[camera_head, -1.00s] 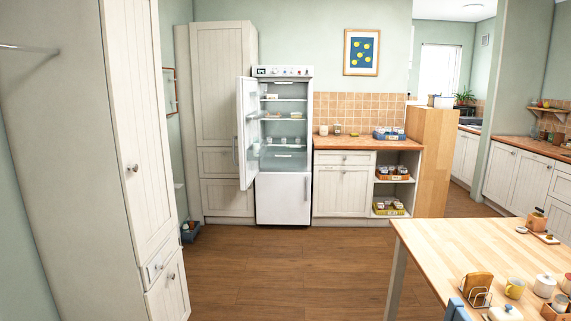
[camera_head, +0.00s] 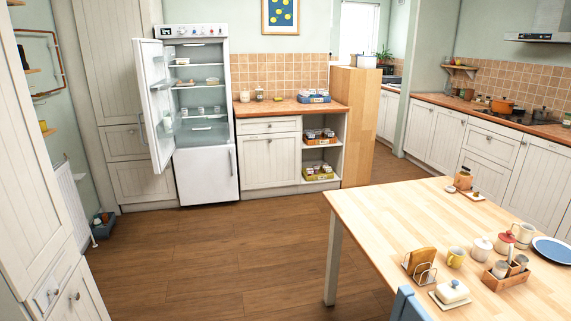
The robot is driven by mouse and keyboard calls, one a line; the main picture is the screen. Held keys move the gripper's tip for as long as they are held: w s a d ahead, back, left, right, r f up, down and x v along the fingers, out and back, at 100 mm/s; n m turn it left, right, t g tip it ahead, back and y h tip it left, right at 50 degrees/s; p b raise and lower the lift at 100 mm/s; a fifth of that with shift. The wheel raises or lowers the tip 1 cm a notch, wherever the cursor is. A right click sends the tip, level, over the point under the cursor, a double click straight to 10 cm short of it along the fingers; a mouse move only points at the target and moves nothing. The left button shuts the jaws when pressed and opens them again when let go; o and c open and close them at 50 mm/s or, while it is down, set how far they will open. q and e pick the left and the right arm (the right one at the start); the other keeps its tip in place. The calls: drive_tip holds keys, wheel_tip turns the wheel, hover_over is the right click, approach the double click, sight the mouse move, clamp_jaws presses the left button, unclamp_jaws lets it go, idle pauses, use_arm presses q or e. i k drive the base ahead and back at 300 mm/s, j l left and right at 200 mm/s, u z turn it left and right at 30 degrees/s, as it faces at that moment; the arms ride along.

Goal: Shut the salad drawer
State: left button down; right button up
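A white fridge-freezer (camera_head: 207,178) stands against the back wall with its upper door (camera_head: 156,105) swung open to the left. Inside are several shelves with a few small items. The salad drawer (camera_head: 202,133) appears at the bottom of the open compartment, pale and partly see-through; from here I cannot tell how far out it is. The lower freezer door is closed. Neither of my grippers is in view.
The wooden floor (camera_head: 190,250) between me and the fridge is clear. A wooden table (camera_head: 390,215) with crockery fills the right foreground, with a blue chair (camera_head: 408,305) at its near edge. A tall white cabinet (camera_head: 35,170) stands close on the left. A counter (camera_head: 268,160) adjoins the fridge.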

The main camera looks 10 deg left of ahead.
sight(203, 127)
drive_tip(key=i+u, duration=0.4)
drive_tip(key=i, duration=4)
drive_tip(key=j, duration=0.1)
